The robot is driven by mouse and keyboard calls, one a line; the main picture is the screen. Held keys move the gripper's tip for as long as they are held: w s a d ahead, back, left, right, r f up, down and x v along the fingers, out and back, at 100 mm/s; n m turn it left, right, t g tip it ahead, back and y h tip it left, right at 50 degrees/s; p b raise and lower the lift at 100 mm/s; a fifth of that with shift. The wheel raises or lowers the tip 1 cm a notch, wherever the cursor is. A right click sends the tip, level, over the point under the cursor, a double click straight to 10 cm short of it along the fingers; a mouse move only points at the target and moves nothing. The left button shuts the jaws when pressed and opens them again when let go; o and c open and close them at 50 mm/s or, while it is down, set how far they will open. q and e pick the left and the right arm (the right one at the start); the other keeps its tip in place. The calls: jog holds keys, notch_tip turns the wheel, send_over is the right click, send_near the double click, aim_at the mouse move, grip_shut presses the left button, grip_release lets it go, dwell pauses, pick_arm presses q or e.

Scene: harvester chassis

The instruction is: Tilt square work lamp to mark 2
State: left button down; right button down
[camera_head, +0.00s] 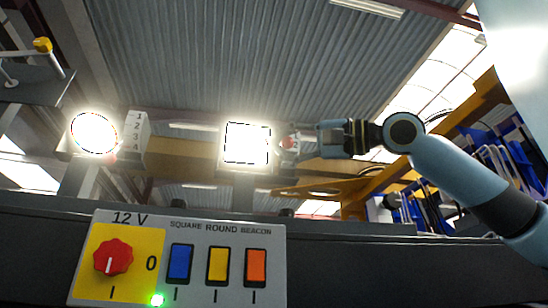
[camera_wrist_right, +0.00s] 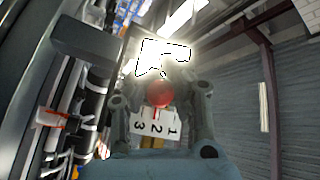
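The square work lamp (camera_head: 247,143) is lit in the middle of the head view. In the wrist view it is a glaring white patch (camera_wrist_right: 163,54). A red knob (camera_head: 288,143) sits at its right side, and it shows in the wrist view (camera_wrist_right: 159,93). Below the knob in the wrist view is a white scale plate (camera_wrist_right: 155,127) with 3, 2 and 1; a thin red pointer seems near 2. My right gripper (camera_head: 298,143) reaches in from the right. In the wrist view its fingers (camera_wrist_right: 160,98) stand apart on both sides of the knob, with visible gaps. My left gripper is out of view.
The lit round lamp (camera_head: 93,132) with its own numbered plate (camera_head: 134,133) is at the left. A control panel (camera_head: 205,270) with a red dial (camera_head: 113,257) and three rocker switches is below. A yellow-tipped fitting (camera_head: 42,45) is at upper left.

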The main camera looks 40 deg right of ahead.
jog(key=shift+s+r, duration=0.2)
jog(key=shift+r, duration=0.25)
